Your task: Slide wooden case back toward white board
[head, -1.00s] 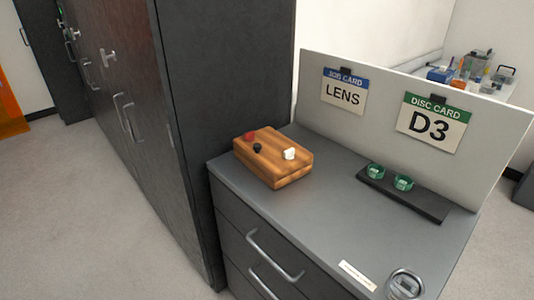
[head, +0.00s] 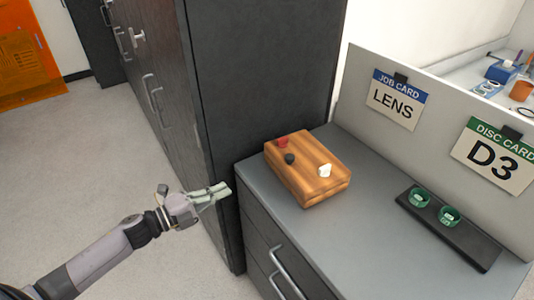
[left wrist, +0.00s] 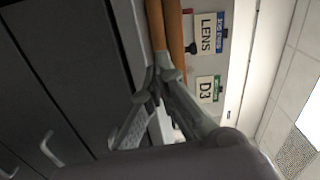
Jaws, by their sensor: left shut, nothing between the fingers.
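The wooden case (head: 318,187) sits on the left part of the grey counter, near its front edge, with a red, a black and a white knob on top. The white board (head: 357,77) stands upright along the back of the counter, with a gap between it and the case. My left gripper (head: 228,188) is shut and empty, left of the case and apart from it, just off the counter's front edge. In the left wrist view, its fingertips (left wrist: 157,82) meet in front of the case (left wrist: 174,35). My right gripper is not in view.
A tall dark cabinet (head: 265,75) stands left of the counter. A black tray (head: 477,247) with green discs (head: 449,216) lies right of the case. The board carries a LENS card (head: 397,98) and a D3 card (head: 494,155). The grey counter top (head: 365,235) between case and tray is clear.

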